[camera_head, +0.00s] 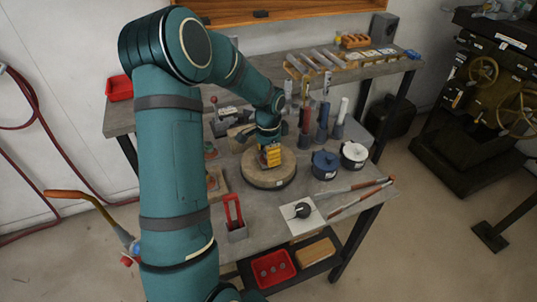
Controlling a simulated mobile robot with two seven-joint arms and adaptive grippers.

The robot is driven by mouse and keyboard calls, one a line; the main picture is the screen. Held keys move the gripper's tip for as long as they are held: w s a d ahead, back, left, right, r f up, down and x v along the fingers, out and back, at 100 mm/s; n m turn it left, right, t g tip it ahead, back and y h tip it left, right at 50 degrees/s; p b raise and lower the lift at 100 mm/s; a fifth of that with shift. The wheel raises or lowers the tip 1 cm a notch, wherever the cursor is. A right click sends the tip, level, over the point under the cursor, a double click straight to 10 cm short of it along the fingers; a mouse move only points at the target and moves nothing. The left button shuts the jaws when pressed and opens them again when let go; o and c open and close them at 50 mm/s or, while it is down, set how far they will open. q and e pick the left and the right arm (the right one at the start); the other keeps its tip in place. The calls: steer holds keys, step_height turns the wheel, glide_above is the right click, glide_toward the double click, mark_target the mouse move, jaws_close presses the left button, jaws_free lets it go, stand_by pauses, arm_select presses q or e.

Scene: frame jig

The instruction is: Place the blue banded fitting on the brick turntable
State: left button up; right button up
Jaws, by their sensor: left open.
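The turntable (256,177) is a round tan disc with a dark rim on the middle of the grey workbench. My left gripper (271,157) is open and points down over the disc. A yellow-orange block-like piece shows at its tip. I cannot tell whether that piece is part of the gripper or rests on the disc. Behind the disc stand several upright fittings with coloured bodies. A blue one (322,122) stands between a red-and-dark one (305,120) and a white-topped one (340,117). It looks like the blue banded fitting, but its bands are too small to be sure. My right gripper is not seen.
A blue lidded pot (325,166) and a white-lidded pot (354,155) stand right of the turntable. Long-handled tools (360,196) and a white sheet with a black knob (302,211) lie in front. A red-handled holder (235,218) stands at the front left.

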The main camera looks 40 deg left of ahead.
arm_select(q)
step_height(320, 180, up, 12)
steer(key=shift+f+p, duration=0.25)
steer(key=shift+p, duration=0.75)
